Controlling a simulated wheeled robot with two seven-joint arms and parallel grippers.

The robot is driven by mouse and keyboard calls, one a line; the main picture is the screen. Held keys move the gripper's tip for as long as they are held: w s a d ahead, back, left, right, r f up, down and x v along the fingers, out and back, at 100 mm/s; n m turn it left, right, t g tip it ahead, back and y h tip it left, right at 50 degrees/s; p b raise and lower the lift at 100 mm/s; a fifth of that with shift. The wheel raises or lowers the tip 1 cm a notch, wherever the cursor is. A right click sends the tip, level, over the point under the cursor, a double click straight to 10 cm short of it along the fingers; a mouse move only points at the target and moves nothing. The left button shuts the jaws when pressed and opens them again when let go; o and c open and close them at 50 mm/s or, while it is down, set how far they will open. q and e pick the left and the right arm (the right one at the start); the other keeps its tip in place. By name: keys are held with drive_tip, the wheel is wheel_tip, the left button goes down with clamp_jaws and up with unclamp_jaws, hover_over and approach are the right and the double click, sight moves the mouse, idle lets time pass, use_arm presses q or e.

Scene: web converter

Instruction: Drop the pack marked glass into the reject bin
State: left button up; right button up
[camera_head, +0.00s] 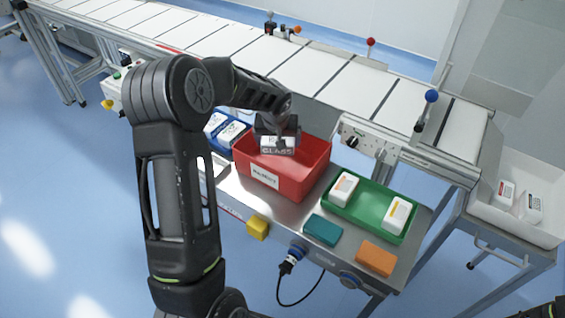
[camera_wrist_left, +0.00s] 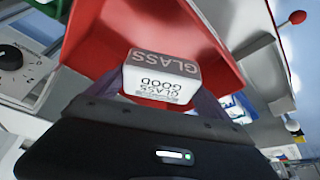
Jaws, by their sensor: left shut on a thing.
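The pack marked glass (camera_head: 278,144) is a white block with a grey band reading GLASS. It also shows in the left wrist view (camera_wrist_left: 160,76), where smaller print includes GOOD. My left gripper (camera_head: 277,132) is shut on it and holds it over the back part of the open red bin (camera_head: 285,183). The bin has a white label on its front, too small to read surely. The red bin's wall shows close to the pack in the left wrist view (camera_wrist_left: 165,25). The fingers are mostly hidden in the head view.
A blue tray (camera_head: 240,118) with white packs stands left of the red bin. A green tray (camera_head: 372,208) with two white packs stands to its right. A conveyor (camera_head: 260,60) runs behind.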

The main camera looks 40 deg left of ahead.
use_arm(q)
drive_tip(key=shift+f, duration=0.1)
drive_tip(key=o, duration=1.2)
drive_tip(key=shift+o, duration=0.2)
drive_tip(key=v, duration=0.7)
drive_tip(key=shift+r+b, duration=0.4)
drive_tip(key=shift+b, duration=0.05)
drive_tip(key=shift+s+d, duration=0.1)
